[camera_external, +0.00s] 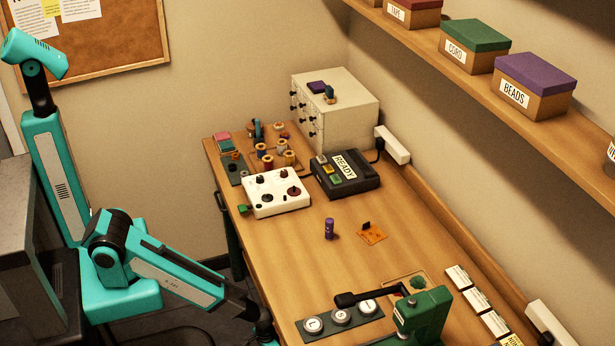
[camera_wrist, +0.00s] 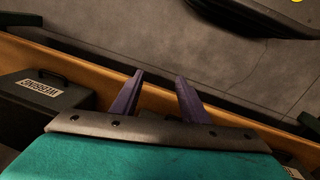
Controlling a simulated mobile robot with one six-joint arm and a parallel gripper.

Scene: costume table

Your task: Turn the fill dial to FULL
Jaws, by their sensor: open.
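A white control box (camera_external: 277,193) with several dark knobs stands on the far half of the table in the external view. Its markings are too small to read, so I cannot tell which knob is the fill dial or where it points. My gripper (camera_wrist: 160,76) shows in the wrist view as two purple fingers, spread apart with nothing between them. In the external view my arm reaches down to the bottom edge and its end is not visible, well away from the white box. The wrist view does not show the white box.
A black device (camera_external: 345,175) labelled READY sits right of the white box, before a cream drawer cabinet (camera_external: 345,105). Thread spools (camera_external: 265,160) stand behind. A purple spool (camera_external: 329,228) and a green press (camera_external: 425,312) stand nearer. A dark labelled box (camera_wrist: 45,105) shows in the wrist view.

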